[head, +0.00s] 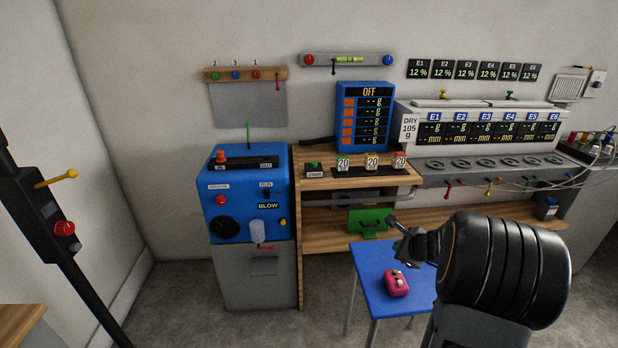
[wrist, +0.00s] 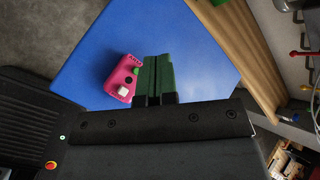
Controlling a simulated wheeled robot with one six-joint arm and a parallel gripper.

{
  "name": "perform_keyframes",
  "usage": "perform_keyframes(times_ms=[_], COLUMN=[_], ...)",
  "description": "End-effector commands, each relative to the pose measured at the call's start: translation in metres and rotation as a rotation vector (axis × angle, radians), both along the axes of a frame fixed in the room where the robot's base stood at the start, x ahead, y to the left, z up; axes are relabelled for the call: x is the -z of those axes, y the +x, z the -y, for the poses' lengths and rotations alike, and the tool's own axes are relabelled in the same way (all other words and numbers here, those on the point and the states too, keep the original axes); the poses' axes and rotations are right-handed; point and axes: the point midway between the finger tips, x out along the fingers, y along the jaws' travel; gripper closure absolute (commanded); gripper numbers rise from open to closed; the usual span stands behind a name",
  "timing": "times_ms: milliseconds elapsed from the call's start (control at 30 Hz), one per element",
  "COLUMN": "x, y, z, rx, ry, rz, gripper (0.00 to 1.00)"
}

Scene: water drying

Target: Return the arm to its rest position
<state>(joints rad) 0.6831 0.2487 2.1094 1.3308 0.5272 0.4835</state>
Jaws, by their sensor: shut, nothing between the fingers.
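My gripper (head: 393,221) reaches out from my black arm at the lower right of the head view, above the blue table (head: 374,271). In the wrist view its green fingers (wrist: 156,74) are together with nothing held between them. A pink device (head: 397,283) with a white knob and a dark button lies on the blue table below my gripper. In the wrist view the pink device (wrist: 122,80) shows just left of the fingers, with its right end close to them in the picture. My arm hides part of the table's right side.
A wooden bench (head: 350,180) carries a blue display reading OFF (head: 363,117) and small numbered blocks. A green object (head: 369,222) stands on its lower shelf behind the table. A blue blower (head: 247,200) stands left. Cables (head: 563,180) hang at right. Floor left of the table is clear.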

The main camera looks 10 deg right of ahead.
Motion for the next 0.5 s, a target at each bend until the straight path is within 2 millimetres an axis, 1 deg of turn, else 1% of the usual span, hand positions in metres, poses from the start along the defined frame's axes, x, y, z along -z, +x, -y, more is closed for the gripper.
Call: perform_keyframes(times_ms=[67,133,200,233,267,367,400,467,500], x=[0.0,0.006,0.017,0.016,0.011,-0.027,-0.047,-0.077,-0.098], y=[0.0,-0.006,-0.02,-0.028,-0.036,-0.066,-0.08,-0.102,-0.117], z=[-0.002,-0.01,-0.023,-0.031,-0.042,-0.089,-0.109,-0.134,-0.149], rx=[-0.03,-0.129,-0.276,-0.356,-0.45,-0.83,-0.992,-1.229,-1.379], ry=[-0.017,-0.059,-0.115,-0.15,-0.191,-0.362,-0.439,-0.562,-0.646], rz=[0.001,-0.023,-0.072,-0.091,-0.11,-0.168,-0.19,-0.223,-0.244], gripper=[1.0,1.0,1.0,1.0,1.0,1.0,1.0,1.0,1.0])
